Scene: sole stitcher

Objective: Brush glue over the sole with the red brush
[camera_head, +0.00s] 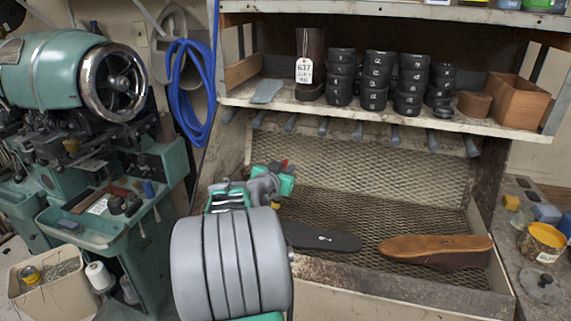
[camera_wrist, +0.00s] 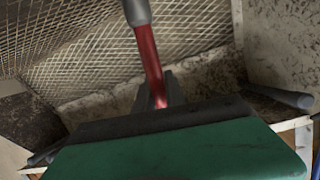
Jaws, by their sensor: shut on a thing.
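My gripper (camera_head: 278,182) is above the left part of the slanted mesh rack, turned away from the head camera. In the wrist view the red brush (camera_wrist: 150,62) stands between my dark fingertips (camera_wrist: 158,97), which are shut on its red shaft. A grey part of the brush is at the top edge; its bristles are out of view. A bit of red also shows at the gripper in the head view. A flat dark sole (camera_head: 322,238) lies on the rack, its left end hidden behind my arm. A brown shoe-shaped piece (camera_head: 435,248) lies to its right.
The mesh rack (camera_head: 360,170) has a raised front lip. Above it a shelf (camera_head: 400,121) holds stacked black cups, a tagged boot and a wooden box. A yellow pot (camera_head: 545,240) stands on the right bench. A green machine (camera_head: 60,75) is at the left.

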